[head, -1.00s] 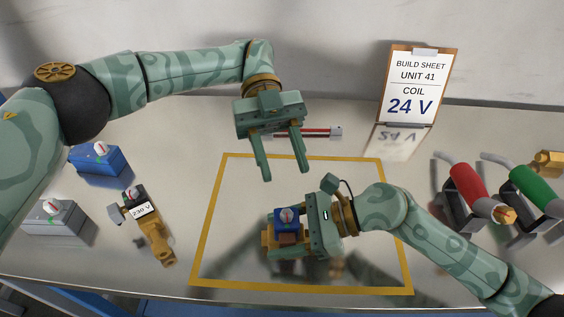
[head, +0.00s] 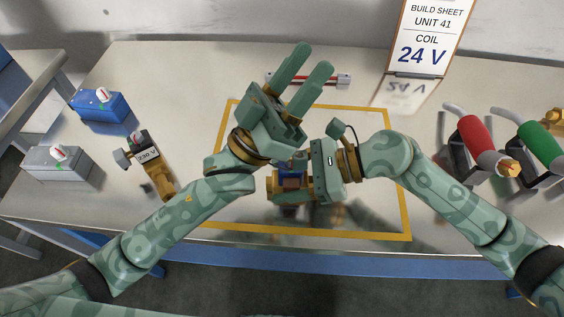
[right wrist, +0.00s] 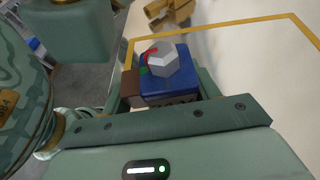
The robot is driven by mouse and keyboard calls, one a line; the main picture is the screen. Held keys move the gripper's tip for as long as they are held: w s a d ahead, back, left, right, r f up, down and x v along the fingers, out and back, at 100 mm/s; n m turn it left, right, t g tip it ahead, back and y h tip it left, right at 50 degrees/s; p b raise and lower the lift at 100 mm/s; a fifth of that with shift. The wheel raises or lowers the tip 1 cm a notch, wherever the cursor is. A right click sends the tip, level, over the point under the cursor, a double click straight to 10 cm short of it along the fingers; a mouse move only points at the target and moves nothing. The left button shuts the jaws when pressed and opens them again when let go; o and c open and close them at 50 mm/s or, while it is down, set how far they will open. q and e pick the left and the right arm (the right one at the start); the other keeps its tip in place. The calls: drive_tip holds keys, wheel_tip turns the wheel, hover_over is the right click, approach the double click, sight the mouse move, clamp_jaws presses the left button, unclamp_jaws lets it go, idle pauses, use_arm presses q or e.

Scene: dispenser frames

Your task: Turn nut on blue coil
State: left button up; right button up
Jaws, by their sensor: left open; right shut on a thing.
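The blue coil (head: 298,164) sits on a brass valve (head: 271,185) inside the yellow outline, partly hidden by my left arm in the head view. In the right wrist view the blue coil (right wrist: 170,88) carries a grey hex nut (right wrist: 163,60) with a red mark; a brown block is on its side. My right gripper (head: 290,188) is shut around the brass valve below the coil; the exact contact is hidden. My left gripper (head: 312,60) is open and empty, above and behind the coil, fingers pointing to the back of the table, apart from the nut.
Red (head: 476,137) and green (head: 541,144) tools stand in holders at right. The build sheet (head: 428,42) reads 24 V.

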use_arm(q)
drive_tip(key=s+a+f+n+t+y, duration=0.25)
drive_tip(key=s+a+f+y, duration=0.3)
drive_tip(key=f+y, duration=0.35)
drive_tip(key=m+g+y, duration=0.2)
drive_tip(key=g+y, duration=0.1)
drive_tip(key=g, duration=0.1)
approach(281, 171)
drive_tip(key=shift+n, duration=0.25)
drive_tip(key=x, duration=0.3)
drive_tip(key=r+x, duration=0.1)
drive_tip(key=x, duration=0.6)
drive_tip(key=shift+d+r, duration=0.1)
drive_tip(key=shift+r, duration=0.15)
drive_tip(key=shift+c, duration=0.3)
clamp_jaws()
